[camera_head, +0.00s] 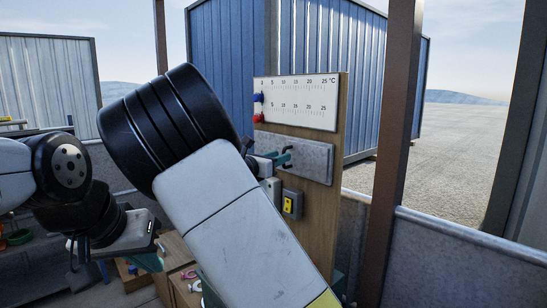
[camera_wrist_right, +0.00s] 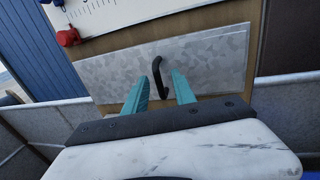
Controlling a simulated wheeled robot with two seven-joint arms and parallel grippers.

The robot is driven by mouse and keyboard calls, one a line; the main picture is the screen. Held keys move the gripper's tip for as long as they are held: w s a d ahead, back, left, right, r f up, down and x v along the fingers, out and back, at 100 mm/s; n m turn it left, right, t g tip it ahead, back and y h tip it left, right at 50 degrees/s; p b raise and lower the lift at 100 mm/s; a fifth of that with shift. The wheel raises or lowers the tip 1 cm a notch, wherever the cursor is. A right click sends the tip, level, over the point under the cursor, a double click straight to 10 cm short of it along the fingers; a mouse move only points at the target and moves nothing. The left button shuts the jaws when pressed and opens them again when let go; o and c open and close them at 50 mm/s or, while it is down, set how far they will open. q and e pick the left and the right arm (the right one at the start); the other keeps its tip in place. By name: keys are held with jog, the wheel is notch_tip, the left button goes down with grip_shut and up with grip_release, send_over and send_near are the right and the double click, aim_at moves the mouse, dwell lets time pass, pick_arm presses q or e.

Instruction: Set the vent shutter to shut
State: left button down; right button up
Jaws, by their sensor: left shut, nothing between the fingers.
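The vent shutter is a grey metal plate (camera_head: 308,160) on the wooden board, below a temperature scale. In the right wrist view the plate (camera_wrist_right: 215,60) carries a curved black handle (camera_wrist_right: 158,75). My right gripper (camera_head: 281,158) is at the plate's left part in the head view. Its teal fingers (camera_wrist_right: 160,88) are open, one on each side of the handle. Whether they touch it I cannot tell. My left gripper (camera_head: 150,262) is shut and empty, low at the left, away from the board. My right arm hides the board's lower left.
The scale panel (camera_head: 300,100) has a blue knob (camera_head: 258,97) and a red knob (camera_head: 258,118) at its left edge. A yellow switch box (camera_head: 291,204) is below the shutter. A brown post (camera_head: 393,150) stands right of the board. Wooden boxes (camera_head: 176,250) stand lower left.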

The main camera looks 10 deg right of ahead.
jog(key=v, duration=0.5)
jog(key=shift+s+a, duration=0.2)
jog(key=shift+s, duration=0.05)
jog(key=s+d+f+m+g+y, duration=0.6)
jog(key=s+d+f+m+g, duration=0.3)
jog(key=s+d+f+m, duration=0.4)
jog(key=s+a+r+m+y, duration=0.1)
jog(key=s+a+m+y, duration=0.2)
jog(key=s, duration=0.3)
jog(key=s+a+r+m+t+y, duration=0.1)
jog(key=s+a+r+m+y, duration=0.1)
jog(key=s+m, duration=0.3)
jog(key=s+a+r+m+t+y, duration=0.1)
jog(key=s+a+r+m+y, duration=0.1)
jog(key=s, duration=0.5)
jog(key=a+m+y, duration=0.1)
jog(key=m+y, duration=0.1)
jog(key=m, duration=0.1)
jog(key=shift+s+a, duration=0.2)
jog(key=shift+a, duration=0.1)
jog(key=shift+r, duration=0.1)
